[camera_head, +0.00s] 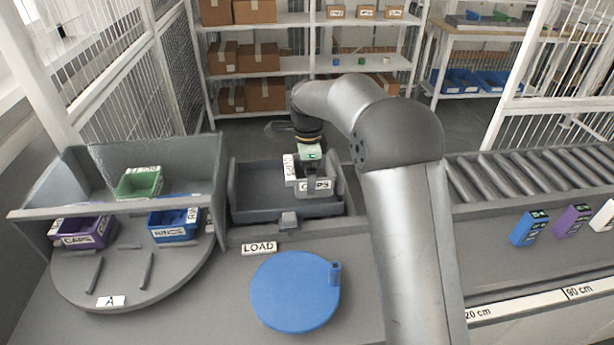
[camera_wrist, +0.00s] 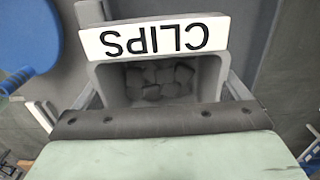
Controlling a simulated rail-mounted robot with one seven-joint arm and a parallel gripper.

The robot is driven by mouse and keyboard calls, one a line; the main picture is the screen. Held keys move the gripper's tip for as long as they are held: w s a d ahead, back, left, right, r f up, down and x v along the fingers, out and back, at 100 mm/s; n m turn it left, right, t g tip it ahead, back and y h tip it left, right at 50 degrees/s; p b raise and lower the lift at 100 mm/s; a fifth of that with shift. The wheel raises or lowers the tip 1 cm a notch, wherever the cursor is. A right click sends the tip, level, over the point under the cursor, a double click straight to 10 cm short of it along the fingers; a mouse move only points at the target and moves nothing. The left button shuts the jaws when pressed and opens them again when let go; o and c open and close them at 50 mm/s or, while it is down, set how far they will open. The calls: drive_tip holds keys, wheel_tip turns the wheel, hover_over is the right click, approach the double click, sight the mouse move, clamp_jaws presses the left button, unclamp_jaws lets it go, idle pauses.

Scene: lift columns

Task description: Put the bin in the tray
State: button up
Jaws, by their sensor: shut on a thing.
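The grey bin (camera_head: 318,187) has a white CLIPS label on its front. In the wrist view the bin (camera_wrist: 158,62) shows its label upside down and several dark pieces inside. My gripper (camera_head: 311,166) points down and is shut on the bin. The grey tray (camera_head: 256,214) stands behind the LOAD label (camera_head: 259,248). The bin is over the right part of the tray, and I cannot tell whether it touches the tray floor. The left part of the tray looks empty.
A grey turntable (camera_head: 190,270) on the left carries a purple CAPS bin (camera_head: 84,234), a blue RINGS bin (camera_head: 172,228) and a green bin (camera_head: 139,184) among dividers. A blue disc (camera_head: 290,292) lies in front. A roller conveyor (camera_head: 530,172) is on the right.

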drive_tip(key=shift+w+f, duration=0.7)
drive_tip(key=shift+f, duration=0.15)
drive_tip(key=shift+w+f+p, duration=0.15)
drive_tip(key=shift+f+p, duration=0.25)
drive_tip(key=shift+f, duration=1.25)
drive_tip(key=shift+f, duration=0.15)
drive_tip(key=o, duration=0.7)
drive_tip(key=shift+f, duration=0.1)
